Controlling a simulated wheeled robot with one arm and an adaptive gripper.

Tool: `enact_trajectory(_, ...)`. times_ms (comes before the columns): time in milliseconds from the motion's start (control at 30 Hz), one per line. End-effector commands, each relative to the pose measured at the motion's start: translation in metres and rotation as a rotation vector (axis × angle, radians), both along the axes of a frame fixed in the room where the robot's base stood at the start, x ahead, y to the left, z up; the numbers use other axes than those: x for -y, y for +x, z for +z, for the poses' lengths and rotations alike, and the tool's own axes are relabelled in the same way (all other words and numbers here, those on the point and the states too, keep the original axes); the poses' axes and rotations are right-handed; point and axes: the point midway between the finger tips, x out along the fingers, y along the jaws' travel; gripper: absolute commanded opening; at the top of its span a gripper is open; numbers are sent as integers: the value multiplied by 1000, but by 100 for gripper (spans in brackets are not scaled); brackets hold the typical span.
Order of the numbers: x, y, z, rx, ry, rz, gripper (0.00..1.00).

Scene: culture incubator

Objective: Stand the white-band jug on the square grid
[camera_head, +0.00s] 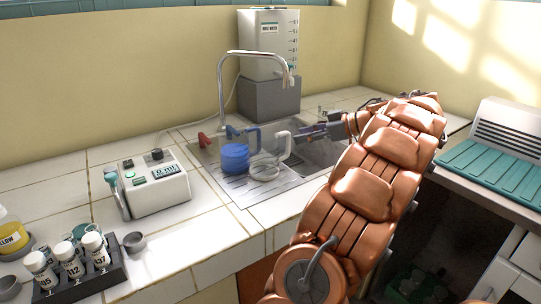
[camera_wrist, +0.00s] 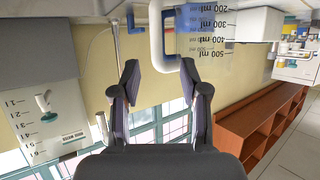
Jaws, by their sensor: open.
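The white-band jug (camera_head: 264,170) is clear, with a white base and a tall white handle on its right. It stands on the ribbed drainboard (camera_head: 243,194) by the sink. My gripper (camera_head: 303,134) is open just right of that handle. In the wrist view, which is upside down, the white handle (camera_wrist: 157,38) shows ahead of and between my open fingers (camera_wrist: 160,82); I cannot tell whether they touch it. The jug's millilitre scale (camera_wrist: 208,42) shows beside it. I cannot clearly make out a square grid.
A blue jug (camera_head: 234,157) stands close on the left, near the curved tap (camera_head: 221,85). A white water tank (camera_head: 268,45) stands behind on a grey block (camera_head: 268,98). A control box (camera_head: 152,184) and a vial rack (camera_head: 75,275) are at left. A teal slatted surface (camera_head: 495,172) is at right.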

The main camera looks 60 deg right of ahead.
Motion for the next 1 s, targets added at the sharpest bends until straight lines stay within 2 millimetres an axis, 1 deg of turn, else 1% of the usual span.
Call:
enact_trajectory(300,1,35,-16,3,1,3,44)
enact_trajectory(400,1,43,-19,2,0,-1,44)
enact_trajectory(533,1,48,-21,1,-1,-2,44)
enact_trajectory(733,2,47,-21,1,-1,-3,44)
enact_trajectory(1000,2,46,-21,2,0,-4,16)
